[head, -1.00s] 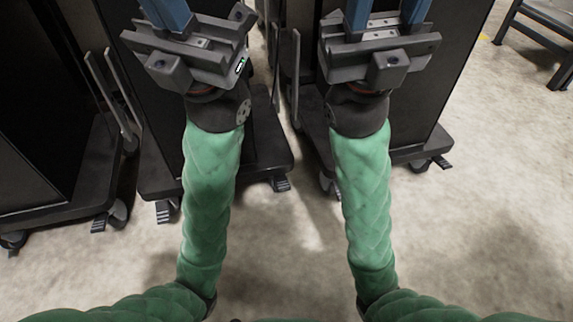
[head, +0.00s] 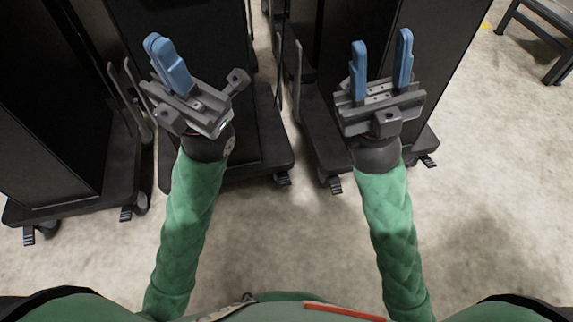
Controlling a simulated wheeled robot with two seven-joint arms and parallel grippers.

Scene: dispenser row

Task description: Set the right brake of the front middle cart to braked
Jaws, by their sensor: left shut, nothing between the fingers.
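The front middle cart (head: 262,118) is dark, with a low black base. Its right brake (head: 283,178) is a small ridged pedal at the base's front right corner; its exact tilt is too small to tell. Its left brake is hidden behind my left arm. My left gripper (head: 168,62) is shut and empty, its blue fingers together, in front of the middle cart and up and left of the right brake. My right gripper (head: 381,62) is open and empty, its blue fingers apart, in front of the right cart. Neither gripper touches the brake.
A left cart (head: 40,110) and a right cart (head: 440,60) flank the middle one. The right cart's left pedal (head: 335,185) is close to the middle cart's right brake. A dark bench (head: 545,35) stands far right. The floor in front is clear.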

